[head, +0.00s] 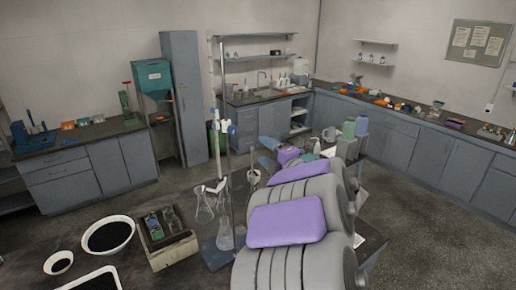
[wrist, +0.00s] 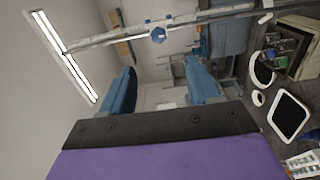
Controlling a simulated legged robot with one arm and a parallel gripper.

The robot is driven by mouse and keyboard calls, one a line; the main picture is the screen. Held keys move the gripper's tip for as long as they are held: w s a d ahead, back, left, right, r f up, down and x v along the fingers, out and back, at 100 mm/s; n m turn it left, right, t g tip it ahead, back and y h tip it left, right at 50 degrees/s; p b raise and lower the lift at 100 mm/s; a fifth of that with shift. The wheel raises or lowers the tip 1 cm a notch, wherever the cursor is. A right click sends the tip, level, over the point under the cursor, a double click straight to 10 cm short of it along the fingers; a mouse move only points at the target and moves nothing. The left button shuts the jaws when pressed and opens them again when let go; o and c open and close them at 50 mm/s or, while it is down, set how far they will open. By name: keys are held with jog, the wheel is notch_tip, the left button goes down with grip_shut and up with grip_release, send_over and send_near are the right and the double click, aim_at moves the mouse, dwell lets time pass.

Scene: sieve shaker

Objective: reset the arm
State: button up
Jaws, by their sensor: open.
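My arm, grey with purple pads, reaches forward over the dark bench from the lower right of the head view. My gripper (head: 264,151) is at its far end, small in that view, beside the lab stand. In the wrist view my gripper (wrist: 162,88) shows two blue fingers spread apart with nothing between them. Past the fingers, the metal rod of the lab stand (wrist: 190,22) with a blue knob crosses the picture. The stand (head: 224,140) is upright in the head view, left of my gripper. My arm hides part of the bench.
Open floor (head: 425,220) lies to the right.

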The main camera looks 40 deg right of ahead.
jog(key=shift+s, duration=0.45)
dwell(0.3)
jog(key=s+a+f+m+g+h+b, duration=0.35)
jog(key=s+f+m+g+b, duration=0.2)
jog(key=f+m, duration=0.3)
jog(key=s+a+f+m+g+h+b, duration=0.3)
jog(key=s+a+f+m+g+b, duration=0.25)
jog(key=f, duration=0.45)
jog(key=s+a+f+m+g+y+b, duration=0.1)
jog(key=s+a+f+g+y, duration=0.1)
jog(key=s+a, duration=0.4)
jog(key=s+a+f+m+g+y+b, duration=0.1)
jog(key=s+a+f+g+y+b, duration=0.1)
jog(key=s+a+f+g, duration=0.2)
jog(key=s+a+f+m+g+y+b, duration=0.1)
jog(key=s+a+f+g+y, duration=0.1)
jog(key=s+a+f, duration=0.5)
jog(key=s+a, duration=0.3)
jog(key=s, duration=0.4)
jog(key=shift+s+f+m+g+b, duration=0.15)
jog(key=shift+f+m+g+b, duration=0.15)
jog(key=shift+f+g+b, duration=0.1)
